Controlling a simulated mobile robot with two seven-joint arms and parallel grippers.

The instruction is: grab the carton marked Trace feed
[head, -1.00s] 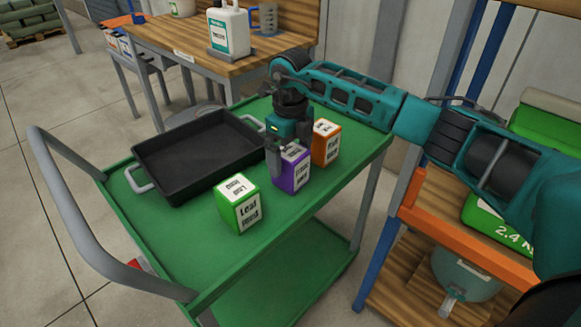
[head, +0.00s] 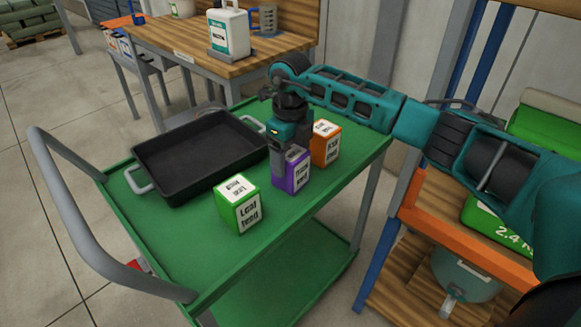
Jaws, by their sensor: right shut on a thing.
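A purple carton (head: 297,177) with a white label stands on the green cart; its small print is hard to read. My right gripper (head: 281,164) points down and is shut on the purple carton, with a finger showing along its left side. The other finger is hidden. A green carton (head: 238,208) marked Leaf feed stands apart, in front and to the left. An orange carton (head: 326,147) with a white label stands just behind and right of the purple one. My left gripper is out of view.
The green cart (head: 190,235) also carries a black tray (head: 142,160) left of the cartons. The cart's front is clear. A wooden bench (head: 180,37) with a white jug (head: 229,33) stands behind; a shelf rack (head: 465,243) stands at right.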

